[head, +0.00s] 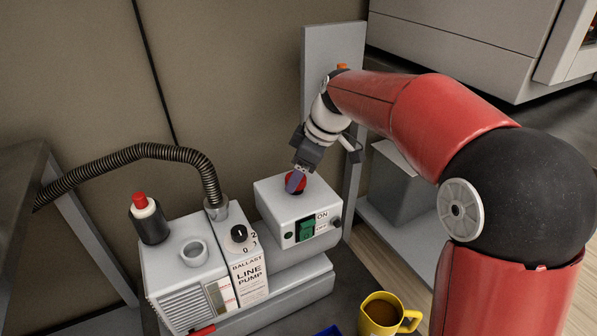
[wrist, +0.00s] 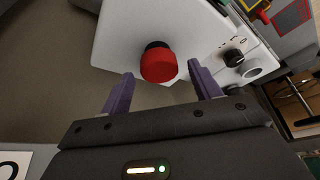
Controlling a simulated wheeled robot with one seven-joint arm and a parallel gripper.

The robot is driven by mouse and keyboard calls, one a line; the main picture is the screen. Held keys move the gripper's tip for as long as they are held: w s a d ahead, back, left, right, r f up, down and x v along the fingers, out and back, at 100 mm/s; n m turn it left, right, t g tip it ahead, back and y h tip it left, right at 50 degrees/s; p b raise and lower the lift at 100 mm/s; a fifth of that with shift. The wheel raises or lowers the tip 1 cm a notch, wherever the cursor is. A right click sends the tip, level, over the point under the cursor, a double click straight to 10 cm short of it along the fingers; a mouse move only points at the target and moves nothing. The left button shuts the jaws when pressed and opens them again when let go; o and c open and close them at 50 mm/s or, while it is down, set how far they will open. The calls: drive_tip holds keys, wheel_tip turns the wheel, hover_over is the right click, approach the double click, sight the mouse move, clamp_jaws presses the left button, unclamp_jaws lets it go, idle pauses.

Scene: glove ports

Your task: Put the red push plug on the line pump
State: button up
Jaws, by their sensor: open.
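A red push plug (wrist: 158,65) with a rounded red head and a black collar stands on top of the white housing with the ON switch, part of the line pump (head: 190,288). In the head view the plug (head: 301,184) is partly hidden by a purple finger. My gripper (head: 296,178) is over this housing, and its purple fingers are apart. In the wrist view my gripper (wrist: 160,72) has its fingertips on either side of the red head, with a gap to each; whether they reach its depth I cannot tell.
A black cylinder with a red cap (head: 140,203) stands at the pump's back left. An open grey port (head: 194,252), a dial (head: 239,233) and a ribbed hose (head: 140,152) are near it. A yellow mug (head: 380,315) stands at front right. A grey upright panel (head: 330,60) rises behind my gripper.

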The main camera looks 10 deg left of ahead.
drive_tip(key=w+p+v, duration=0.1)
drive_tip(key=p+v, duration=0.1)
drive_tip(key=v, duration=0.9)
drive_tip(key=s+d+m+t+h, duration=0.25)
drive_tip(key=s+d+m, duration=0.55)
drive_tip(key=s+d, duration=0.4)
drive_tip(key=s+d+f+m+t+h, duration=0.2)
drive_tip(key=s+d+f+m, duration=0.6)
drive_tip(key=s, duration=0.4)
drive_tip(key=shift+s+f, duration=0.25)
drive_tip(key=shift+f, duration=0.2)
drive_tip(key=shift+d+t, duration=0.15)
drive_tip(key=shift+t, duration=0.1)
